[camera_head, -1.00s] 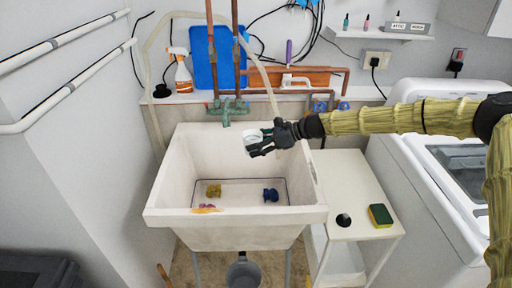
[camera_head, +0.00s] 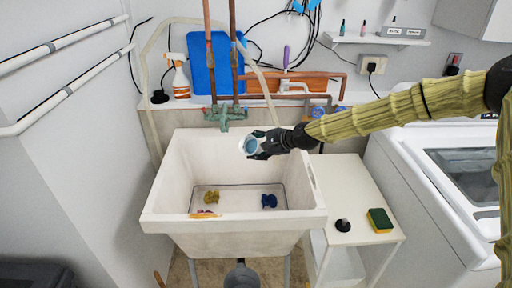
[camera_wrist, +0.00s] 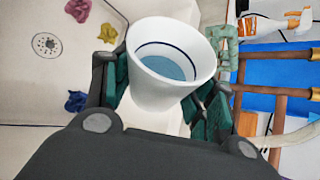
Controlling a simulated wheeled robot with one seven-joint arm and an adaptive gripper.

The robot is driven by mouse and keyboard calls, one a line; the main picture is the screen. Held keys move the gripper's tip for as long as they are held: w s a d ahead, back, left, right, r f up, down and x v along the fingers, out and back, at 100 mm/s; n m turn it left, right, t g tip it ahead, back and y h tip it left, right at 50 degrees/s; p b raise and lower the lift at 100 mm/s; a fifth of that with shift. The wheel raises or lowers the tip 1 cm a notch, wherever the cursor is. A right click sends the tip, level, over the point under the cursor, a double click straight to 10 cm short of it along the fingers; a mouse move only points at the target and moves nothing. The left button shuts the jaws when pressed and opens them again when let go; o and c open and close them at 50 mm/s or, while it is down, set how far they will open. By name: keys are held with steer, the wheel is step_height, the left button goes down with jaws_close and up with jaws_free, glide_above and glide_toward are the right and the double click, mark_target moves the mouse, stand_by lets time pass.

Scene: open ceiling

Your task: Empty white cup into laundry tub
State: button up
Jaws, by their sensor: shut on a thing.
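The white cup (camera_wrist: 165,83) is held between the fingers of my gripper (camera_head: 258,146). In the wrist view its mouth is toward the camera, with a dark blue ring and blue-grey contents or bottom inside; I cannot tell which. In the head view the cup (camera_head: 249,145) is tilted, its mouth turned toward the camera. My gripper (camera_wrist: 155,92) is shut on it, above the back right part of the laundry tub. The white laundry tub (camera_head: 165,185) holds a yellow cloth (camera_head: 211,197), a blue cloth (camera_head: 269,201) and a pinkish-orange one (camera_head: 205,214).
A teal faucet (camera_head: 226,115) and copper pipes stand behind the tub. A white side table (camera_head: 352,190) to the right carries a sponge (camera_head: 380,220) and a black stopper (camera_head: 343,225). A white washer (camera_head: 420,190) is at far right. A spray bottle (camera_head: 178,78) stands at back left.

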steer(key=shift+s+a+r+n+t+h+b, duration=0.15)
steer(key=shift+n+t+h+b, duration=0.2)
steer(key=shift+n+t, duration=0.45)
steer(key=shift+s+n+t+b, duration=0.1)
steer(key=shift+n+t+b, duration=0.5)
steer(key=shift+b, duration=0.35)
steer(key=n+t+b, duration=0.1)
steer(key=b, duration=0.2)
steer(key=s+n+t+h+b, duration=0.1)
steer(key=n+t+b, duration=0.1)
steer(key=b, duration=0.1)
steer(key=shift+s+a+r+b, duration=0.15)
steer(key=shift+a+b, duration=0.25)
steer(key=shift+s+a+r+n+t+b, duration=0.15)
steer(key=shift+s+r+n+t+b, duration=0.1)
steer(key=shift+r+n+t+b, duration=0.35)
steer(key=shift+s+a+r+n+t+b, duration=0.2)
steer(key=shift+n+b, duration=0.2)
steer(key=shift+b, duration=0.4)
steer(key=shift+r, duration=0.2)
steer(key=shift+r, duration=0.1)
